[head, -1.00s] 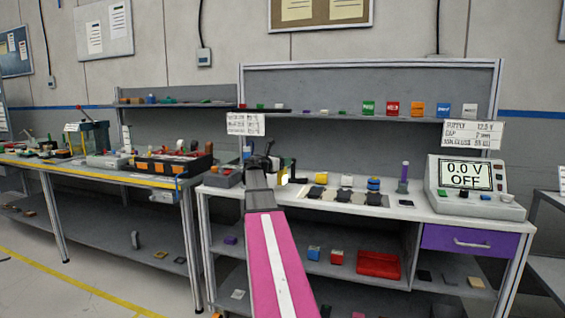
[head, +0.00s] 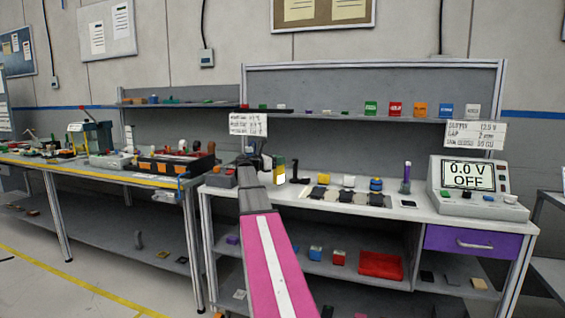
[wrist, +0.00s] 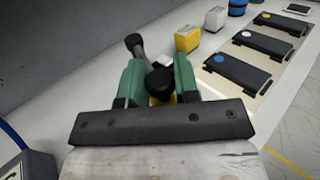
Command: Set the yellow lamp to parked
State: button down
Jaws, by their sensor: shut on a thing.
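My gripper (wrist: 159,82), with two green fingers, is shut around a dark ball-knobbed thing (wrist: 160,81) in the wrist view. A bit of yellow shows under its knob, and a grey-black rod with a second round end (wrist: 134,41) stands just beyond. I cannot tell whether this is the yellow lamp.
Right of the gripper are a white block (wrist: 215,18), a blue round thing (wrist: 237,6) and dark pads with coloured dots (wrist: 240,68). A grey box (wrist: 27,166) is at lower left. A power supply (head: 462,182) reading 0.0 V OFF stands at the bench's right end.

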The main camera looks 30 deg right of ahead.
jog(key=shift+w+a+g, duration=0.1)
jog(key=shift+w+g, duration=0.1)
jog(key=shift+g, duration=0.1)
jog(key=c, duration=0.9)
grip_release()
jog(key=a, duration=1)
jog(key=shift+w+a, duration=0.15)
jog(key=shift+a, duration=0.25)
